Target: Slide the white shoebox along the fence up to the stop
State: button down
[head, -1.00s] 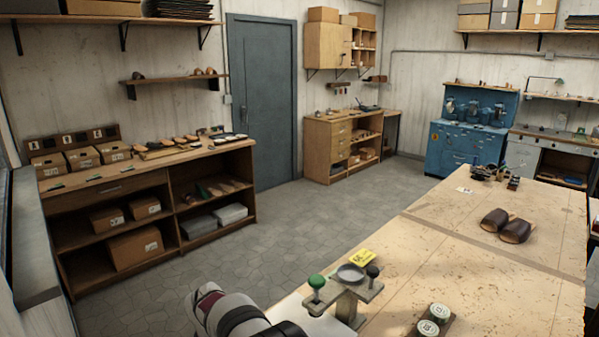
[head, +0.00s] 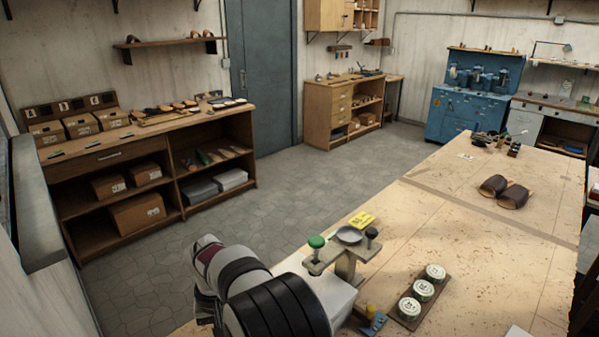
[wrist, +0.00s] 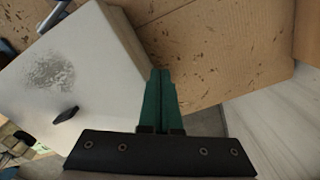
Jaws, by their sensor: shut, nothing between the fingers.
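My gripper (wrist: 160,97) shows in the wrist view with its two green fingers together and nothing between them. A white, box-like body with a flat top (wrist: 72,62) lies left of the fingers in that view. It has a grey speckled patch and a small dark knob on it. In the head view a white block (head: 347,297) shows partly behind my arm, beside a stand with a green knob (head: 316,242). I cannot tell whether either is the shoebox. I cannot make out the fence or the stop. My fingertips are out of sight in the head view.
A wooden board with several round tins (head: 435,272) lies on the bench (head: 455,240), near a small blue thing (head: 374,323). A yellow card (head: 362,219) lies beyond the stand. The bench between is mostly bare.

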notch_tip(320, 180, up, 6)
jog(key=shift+r, duration=0.2)
dwell(0.3)
jog(key=s+d+r+m, duration=0.2)
jog(key=s+d+r, duration=0.2)
jog(key=s+d, duration=0.3)
jog(key=s+d+r+m, duration=0.2)
jog(key=s+d+r, duration=0.2)
jog(key=d, duration=0.4)
jog(key=s+d+f+m+y, duration=0.1)
jog(key=s+d+m, duration=0.1)
jog(key=s, duration=0.6)
jog(key=s+d+f+m, duration=0.2)
jog(key=s+d, duration=0.2)
jog(key=s, duration=0.4)
jog(key=shift+d+f+m+y, duration=0.2)
jog(key=shift+d+m+y, duration=0.1)
jog(key=shift+y, duration=0.1)
